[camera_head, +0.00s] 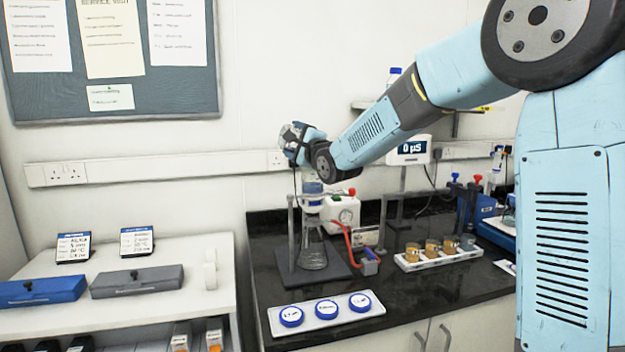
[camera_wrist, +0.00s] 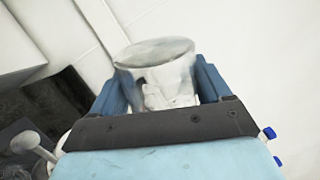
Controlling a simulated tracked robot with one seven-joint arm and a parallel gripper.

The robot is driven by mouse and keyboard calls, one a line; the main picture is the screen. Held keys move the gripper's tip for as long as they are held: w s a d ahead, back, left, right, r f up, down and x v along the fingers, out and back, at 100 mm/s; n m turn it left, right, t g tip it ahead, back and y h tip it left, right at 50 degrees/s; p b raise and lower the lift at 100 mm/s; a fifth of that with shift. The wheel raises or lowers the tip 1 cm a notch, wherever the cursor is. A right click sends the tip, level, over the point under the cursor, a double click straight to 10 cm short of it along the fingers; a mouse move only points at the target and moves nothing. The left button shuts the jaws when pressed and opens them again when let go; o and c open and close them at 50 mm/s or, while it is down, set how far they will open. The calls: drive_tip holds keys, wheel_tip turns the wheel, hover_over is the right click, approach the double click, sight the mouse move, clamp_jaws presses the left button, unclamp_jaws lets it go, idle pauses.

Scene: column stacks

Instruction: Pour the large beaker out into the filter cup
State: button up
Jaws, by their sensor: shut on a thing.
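My gripper (camera_head: 300,143) is shut on the large clear beaker (camera_head: 290,134), high above the black bench. In the wrist view the beaker (camera_wrist: 158,75) sits between the two blue fingers (camera_wrist: 160,88); its round end faces the camera. The beaker looks tilted in the head view. I cannot tell how much liquid is in it. The filter cup (camera_head: 312,188) stands below my gripper, on top of a conical glass flask (camera_head: 313,254). My gripper partly overlaps the space above the cup, and no stream is visible between them.
A dark stand (camera_head: 291,240) is beside the flask, with a white pump unit (camera_head: 343,212) and red hose behind. A white rack with several amber cups (camera_head: 432,247) is to the right. A tray with blue-lidded dishes (camera_head: 326,308) lies in front.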

drive_tip(key=shift+s+a+f+n, duration=0.15)
drive_tip(key=shift+a+f+n, duration=0.15)
drive_tip(key=shift+n, duration=0.5)
